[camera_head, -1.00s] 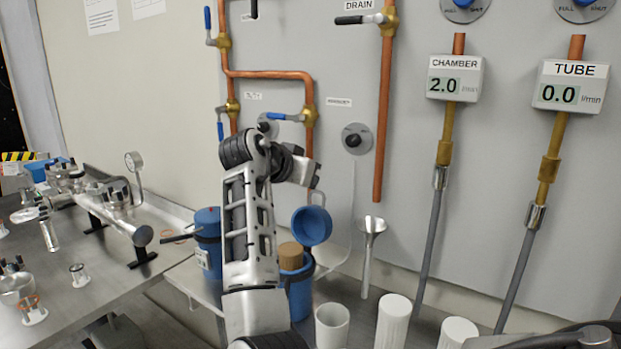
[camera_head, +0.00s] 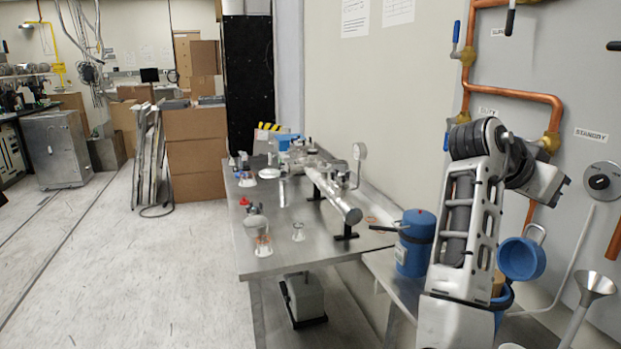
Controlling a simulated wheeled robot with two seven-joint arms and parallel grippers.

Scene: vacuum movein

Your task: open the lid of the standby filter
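Two blue filter canisters stand on a metal shelf by the wall. The left canister (camera_head: 415,250) is closed under a blue lid, with a dark handle sticking out to its left. The right canister (camera_head: 506,298), on the side of the STANDBY label, is mostly hidden behind my arm. Its round blue lid (camera_head: 521,259) is swung up and open, and a bit of brown filter (camera_head: 498,284) shows below it.
A metal table (camera_head: 275,262) with vacuum fittings and a gauge is left of the canisters. A metal funnel (camera_head: 594,290) stands right of the open lid. Copper pipes (camera_head: 510,92) with blue-handled valves run up the wall. The floor at left is clear; cardboard boxes (camera_head: 195,125) stand behind.

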